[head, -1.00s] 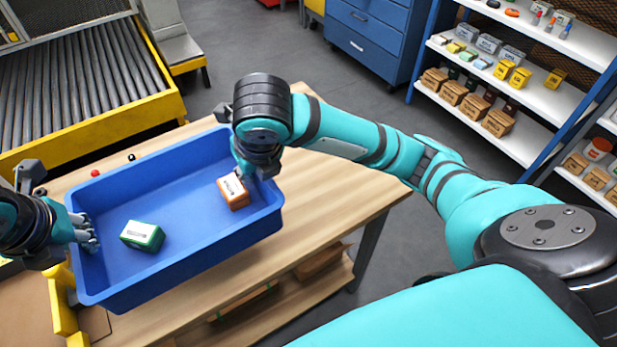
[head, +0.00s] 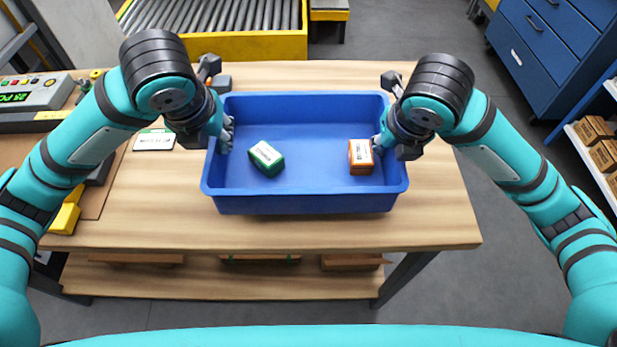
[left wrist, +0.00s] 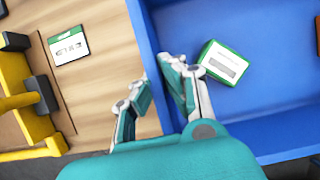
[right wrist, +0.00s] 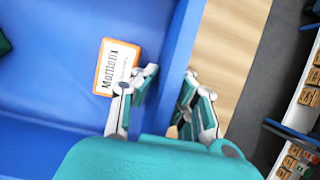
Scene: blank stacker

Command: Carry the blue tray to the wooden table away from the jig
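The blue tray (head: 305,203) is level over the wooden table (head: 300,235); whether it touches the top I cannot tell. Inside lie a green-and-white box (head: 266,158) at left and an orange-and-white box (head: 361,157) at right. My left gripper (head: 224,132) is at the tray's left wall; in the left wrist view its fingers (left wrist: 160,88) straddle and close on that wall (left wrist: 150,50). My right gripper (head: 381,142) is likewise shut on the right wall; its fingers (right wrist: 170,88) lie on both sides in the right wrist view. Yellow jig parts (head: 66,212) stand at the table's left.
A white-and-green card (head: 154,140) lies left of the tray. A control box (head: 35,92) with a green display is at far left. A roller conveyor (head: 215,25) is behind the table. Bare tabletop lies right and in front of the tray.

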